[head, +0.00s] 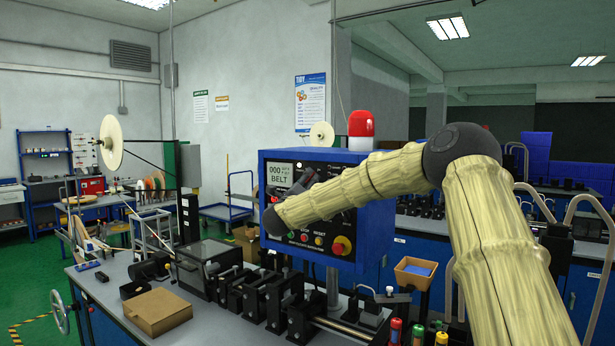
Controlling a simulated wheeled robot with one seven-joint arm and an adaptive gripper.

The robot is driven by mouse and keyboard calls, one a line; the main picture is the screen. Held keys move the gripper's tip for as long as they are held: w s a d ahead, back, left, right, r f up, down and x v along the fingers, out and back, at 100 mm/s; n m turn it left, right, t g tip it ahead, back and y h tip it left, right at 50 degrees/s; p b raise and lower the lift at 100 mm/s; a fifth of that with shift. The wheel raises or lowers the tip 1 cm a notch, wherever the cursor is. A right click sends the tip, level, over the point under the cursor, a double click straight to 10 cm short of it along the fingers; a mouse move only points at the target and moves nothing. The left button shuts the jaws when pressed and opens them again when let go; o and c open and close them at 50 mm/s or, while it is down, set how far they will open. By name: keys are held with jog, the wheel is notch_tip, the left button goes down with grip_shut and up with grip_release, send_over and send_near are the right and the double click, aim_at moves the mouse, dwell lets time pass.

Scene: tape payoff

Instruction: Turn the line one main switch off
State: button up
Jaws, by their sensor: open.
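A blue control panel (264,166) stands on a post over the bench, with a small display reading 000 and BELT. The arm's dark far joint is at the panel's lower left.
A red beacon (361,124) tops the panel. Below are a cardboard box (157,312), a dark lidded case (208,262) and several black blocks on the grey bench (97,285). A tan bin (414,273) stands to the right. A handwheel (60,312) projects at the left.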

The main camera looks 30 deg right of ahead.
aim_at(308, 180)
jog(key=shift+p+x, duration=0.5)
jog(key=shift+x, duration=1.1)
jog(key=shift+c, duration=0.4)
jog(key=c, duration=0.9)
